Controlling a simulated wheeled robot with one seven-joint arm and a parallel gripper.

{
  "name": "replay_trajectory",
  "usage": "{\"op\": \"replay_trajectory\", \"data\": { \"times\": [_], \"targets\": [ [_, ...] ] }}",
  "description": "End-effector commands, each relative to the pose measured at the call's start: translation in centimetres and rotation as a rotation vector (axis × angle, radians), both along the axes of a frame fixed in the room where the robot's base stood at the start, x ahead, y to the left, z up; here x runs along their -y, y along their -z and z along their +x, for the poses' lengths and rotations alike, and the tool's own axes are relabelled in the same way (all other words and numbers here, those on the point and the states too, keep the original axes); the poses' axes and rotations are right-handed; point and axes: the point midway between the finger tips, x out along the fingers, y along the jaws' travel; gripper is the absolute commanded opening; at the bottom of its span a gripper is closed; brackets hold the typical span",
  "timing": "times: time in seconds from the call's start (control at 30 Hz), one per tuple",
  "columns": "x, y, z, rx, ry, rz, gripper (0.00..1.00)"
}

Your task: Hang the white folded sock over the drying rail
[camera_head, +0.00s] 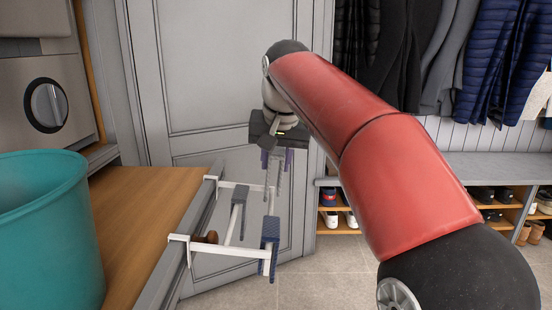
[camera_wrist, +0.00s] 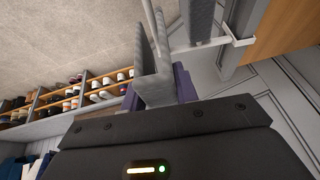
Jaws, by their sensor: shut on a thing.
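My gripper (camera_head: 277,155) is shut on a folded sock, which looks grey rather than white (camera_head: 274,174). In the wrist view the sock (camera_wrist: 155,85) is a U-shaped fold between my purple fingers (camera_wrist: 184,84), its two flaps pointing away from the palm. The white drying rail (camera_head: 232,250) is fixed to the bench edge, with two bars. The held sock is at the far end of the outer bar. In the wrist view this bar (camera_wrist: 150,18) runs toward the gap between the flaps. I cannot tell whether sock and bar touch.
A grey sock (camera_head: 238,208) hangs on the inner bar and a blue patterned one (camera_head: 270,243) on the near end of the outer bar. A teal bucket (camera_head: 48,235) stands on the wooden top (camera_head: 150,195). A grey door (camera_head: 205,110) is behind. Shoe shelves (camera_head: 335,210) are to the right.

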Motion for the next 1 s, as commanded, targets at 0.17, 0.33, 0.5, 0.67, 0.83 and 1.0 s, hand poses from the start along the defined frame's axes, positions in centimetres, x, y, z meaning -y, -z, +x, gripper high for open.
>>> {"op": "replay_trajectory", "data": {
  "times": [0.17,0.33,0.5,0.67,0.83,1.0],
  "targets": [
    [0.0,0.01,0.0,0.0,0.0,0.0,0.08],
    [-0.01,-0.03,0.01,0.0,0.0,0.0,0.08],
    [0.01,-0.08,0.0,0.0,0.0,0.0,0.08],
    [0.0,0.02,0.01,0.0,0.0,0.0,0.08],
    [0.0,0.1,0.01,0.0,0.0,0.0,0.08],
    [0.0,0.77,0.01,0.0,0.0,0.0,0.08]
  ]
}}
